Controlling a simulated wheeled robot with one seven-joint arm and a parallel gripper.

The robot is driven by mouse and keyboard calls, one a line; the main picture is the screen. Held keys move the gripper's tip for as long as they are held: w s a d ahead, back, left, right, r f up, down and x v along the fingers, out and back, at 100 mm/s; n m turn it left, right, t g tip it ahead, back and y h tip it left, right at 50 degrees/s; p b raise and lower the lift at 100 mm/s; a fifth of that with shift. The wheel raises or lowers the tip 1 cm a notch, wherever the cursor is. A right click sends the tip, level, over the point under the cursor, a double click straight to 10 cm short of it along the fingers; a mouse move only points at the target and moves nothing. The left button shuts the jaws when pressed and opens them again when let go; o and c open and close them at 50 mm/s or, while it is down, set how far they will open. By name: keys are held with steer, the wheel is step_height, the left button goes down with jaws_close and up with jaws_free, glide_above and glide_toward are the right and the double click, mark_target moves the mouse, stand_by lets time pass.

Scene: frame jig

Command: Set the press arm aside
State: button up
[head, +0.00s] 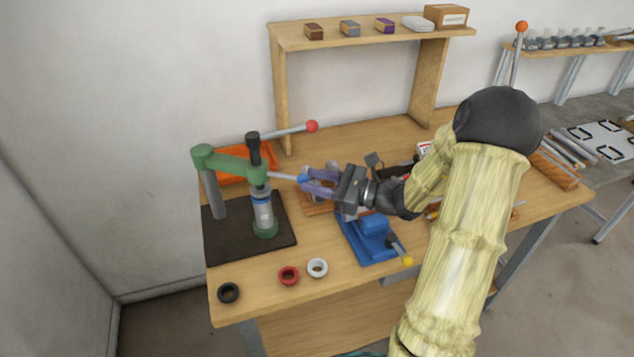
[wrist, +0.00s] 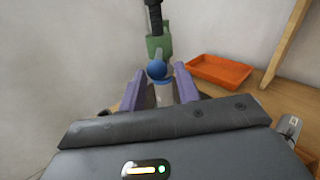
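The press has a green arm (head: 232,165) reaching from a grey column (head: 214,197) over to a spindle with a black top. A thin rod ends in a blue ball (head: 302,178) on the right side of the arm. A grey and blue cylinder (head: 262,208) stands under the arm's end, on a green foot. My gripper (head: 316,181) is open, with its purple fingers pointing at the press. In the wrist view the blue ball (wrist: 157,70) shows between the spread fingertips (wrist: 160,80), with gaps on both sides. I cannot tell whether it lies fully between them.
A blue vise (head: 374,243) sits under my wrist. Several rings, including a red one (head: 289,275), lie at the front edge.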

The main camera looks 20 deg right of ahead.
steer(key=shift+s, duration=0.1)
stand_by(0.4)
steer(key=p+v, duration=0.5)
steer(key=v, duration=1.5)
steer(key=shift+s, duration=0.15)
stand_by(1.6)
steer(key=shift+a+r+p, duration=0.1)
steer(key=shift+a+p, duration=0.05)
steer(key=shift+p, duration=0.15)
